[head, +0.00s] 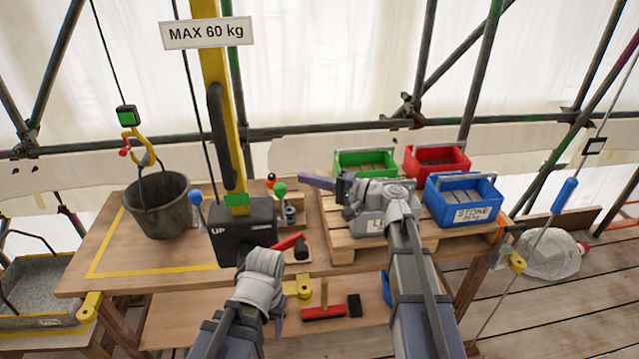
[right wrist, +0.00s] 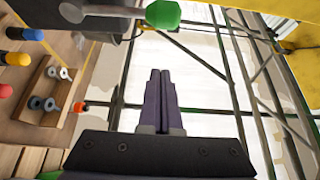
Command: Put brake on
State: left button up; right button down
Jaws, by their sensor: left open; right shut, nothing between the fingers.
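A black hoist winch box (head: 243,228) marked UP stands on the bench at the foot of a yellow post. A lever with a blue ball (head: 195,198) rises at its left and one with a green ball (head: 280,189) at its right. A red handle (head: 289,243) sticks out low on the right; I cannot tell which is the brake. My right gripper (head: 312,180) is shut and empty, right of the green ball and apart from it; its purple fingers also show in the right wrist view (right wrist: 161,85). My left gripper (head: 262,268) is open below the box, its fingertips mostly hidden.
A dark bucket (head: 158,207) hangs by a yellow hook (head: 138,145) at left. A red brush (head: 324,313) lies on the lower shelf.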

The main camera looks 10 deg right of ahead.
jog(key=shift+s+a, duration=0.3)
jog(key=shift+a, duration=0.45)
jog(key=shift+s+a, duration=0.25)
jog(key=shift+a, duration=0.55)
jog(key=shift+s+a, duration=0.3)
jog(key=shift+a, duration=0.45)
jog(key=shift+s+n+b, duration=0.3)
jog(key=shift+s+b, duration=0.1)
jog(key=shift+s+y, duration=0.2)
jog(key=shift+y, duration=0.1)
jog(key=s+f+n+y+b, duration=0.2)
jog(key=s+n+y+b, duration=0.2)
jog(key=s+n+b, duration=0.4)
jog(key=shift+f+n+b, duration=0.4)
jog(key=shift+n+b, duration=0.2)
jog(key=shift+b, duration=0.4)
